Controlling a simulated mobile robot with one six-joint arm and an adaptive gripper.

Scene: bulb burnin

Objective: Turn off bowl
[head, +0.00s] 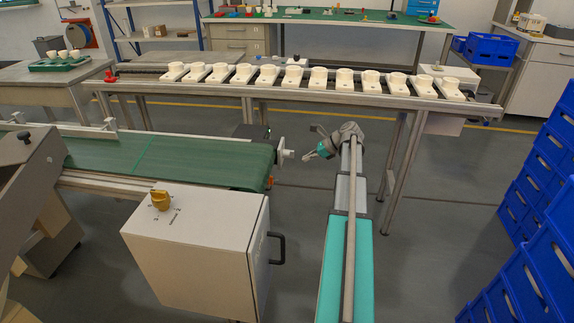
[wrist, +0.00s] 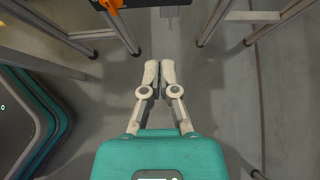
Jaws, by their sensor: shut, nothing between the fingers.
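No bowl can be made out for certain in either view. A grey cabinet (head: 200,255) in front of the green conveyor has a yellow rotary knob (head: 160,200) on its top, with small marks around it; I cannot read its setting. A dark knob (head: 24,137) sits on a grey sloped machine at the left edge. My gripper (head: 308,156) is at the far end of my outstretched arm, right of the conveyor's end and well away from both knobs. In the wrist view my gripper (wrist: 160,64) has its fingers together, empty, above bare floor.
The green conveyor (head: 190,160) ends left of my gripper, with a pale cylindrical fitting (head: 286,154) close by. A long rail bench (head: 300,85) with several white sockets stands behind. Blue crates (head: 535,240) are stacked at the right. The cabinet has a black handle (head: 277,248).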

